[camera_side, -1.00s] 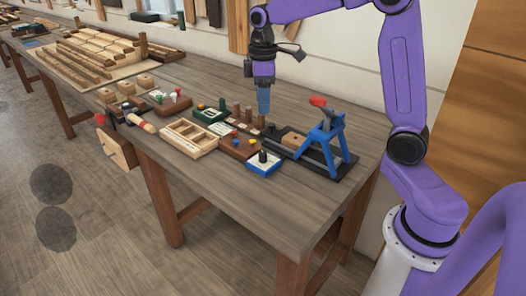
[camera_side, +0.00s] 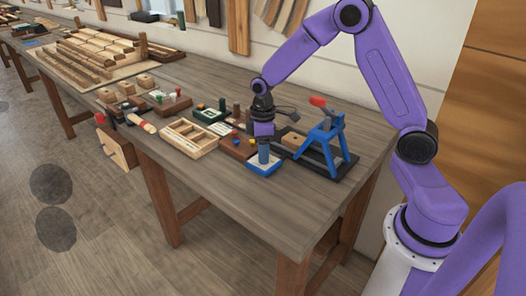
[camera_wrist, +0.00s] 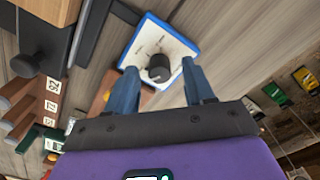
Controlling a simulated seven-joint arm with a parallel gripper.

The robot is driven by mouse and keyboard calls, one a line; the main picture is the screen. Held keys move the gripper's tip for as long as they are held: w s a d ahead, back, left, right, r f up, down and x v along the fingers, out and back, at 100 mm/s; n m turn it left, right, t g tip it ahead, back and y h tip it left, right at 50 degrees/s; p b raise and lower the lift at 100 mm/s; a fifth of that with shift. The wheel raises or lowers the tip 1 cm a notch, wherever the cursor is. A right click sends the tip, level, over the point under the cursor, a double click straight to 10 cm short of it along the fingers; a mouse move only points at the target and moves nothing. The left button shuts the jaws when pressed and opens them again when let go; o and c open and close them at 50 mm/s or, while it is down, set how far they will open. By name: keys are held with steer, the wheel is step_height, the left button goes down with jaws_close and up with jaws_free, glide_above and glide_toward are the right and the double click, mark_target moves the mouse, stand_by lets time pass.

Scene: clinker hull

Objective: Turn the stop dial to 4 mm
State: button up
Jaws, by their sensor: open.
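The stop dial is a dark round knob (camera_wrist: 158,68) on a white plate with a blue border (camera_wrist: 190,42). In the side view the blue-edged dial box (camera_side: 259,171) sits near the table's front edge. The plate's marks are too small to read, so the dial's setting cannot be told. My gripper (camera_wrist: 160,66) is open, with one blue finger on each side of the knob in the wrist view. In the side view my gripper (camera_side: 264,158) is directly over the box and hides the knob. Contact with the knob cannot be told.
A blue stand with a red handle (camera_side: 324,133) stands on a dark base right of the dial. The table's front right is bare.

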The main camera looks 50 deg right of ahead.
steer(key=shift+f, duration=0.45)
steer(key=shift+c, duration=0.3)
jaws_close()
steer(key=m, duration=0.6)
steer(key=shift+r, duration=0.1)
steer(key=m, duration=0.5)
steer(key=shift+m, duration=0.4)
